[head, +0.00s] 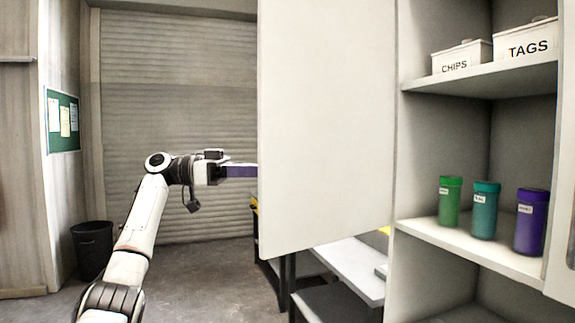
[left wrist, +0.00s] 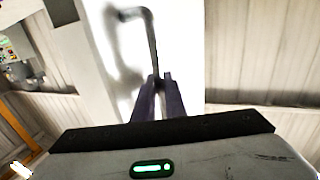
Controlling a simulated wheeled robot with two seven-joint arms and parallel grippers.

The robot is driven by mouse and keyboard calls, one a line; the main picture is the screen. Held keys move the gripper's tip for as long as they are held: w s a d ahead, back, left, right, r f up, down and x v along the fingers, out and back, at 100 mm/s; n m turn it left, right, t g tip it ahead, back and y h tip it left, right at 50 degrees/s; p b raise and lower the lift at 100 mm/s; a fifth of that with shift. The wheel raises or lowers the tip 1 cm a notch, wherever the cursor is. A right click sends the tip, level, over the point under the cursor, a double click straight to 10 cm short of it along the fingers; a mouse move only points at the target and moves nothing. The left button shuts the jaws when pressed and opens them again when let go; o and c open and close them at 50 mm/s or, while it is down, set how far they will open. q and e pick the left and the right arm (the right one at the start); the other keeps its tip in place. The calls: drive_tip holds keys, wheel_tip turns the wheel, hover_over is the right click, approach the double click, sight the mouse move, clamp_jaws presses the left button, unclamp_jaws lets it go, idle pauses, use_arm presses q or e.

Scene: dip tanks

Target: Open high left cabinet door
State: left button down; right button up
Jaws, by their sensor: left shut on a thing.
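The high left cabinet door (head: 328,120) is a plain pale panel. It is swung far out from the cabinet (head: 398,270), and the shelves beside it are exposed. My left gripper (head: 247,171) is at the door's outer side, its purple fingers running behind the panel's left edge. In the left wrist view the dark bent door handle (left wrist: 152,42) runs down between the fingertips of my left gripper (left wrist: 158,80), which are shut on it. The head view hides the handle behind the panel. My right gripper is not in view.
Bins labelled CHIPS (head: 461,60) and TAGS (head: 524,45) stand on the upper shelf. Green (head: 450,203), teal (head: 484,212) and purple (head: 530,222) canisters stand below. A white-topped table (head: 352,268) is under the door. A black bin (head: 92,250) stands at left. Floor beside my left arm is clear.

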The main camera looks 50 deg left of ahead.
use_arm(q)
drive_tip(key=shift+w+a, duration=0.1)
drive_tip(key=shift+a, duration=0.15)
drive_tip(key=c, duration=1.8)
unclamp_jaws()
drive_tip(key=v, duration=1)
drive_tip(key=shift+a, duration=0.15)
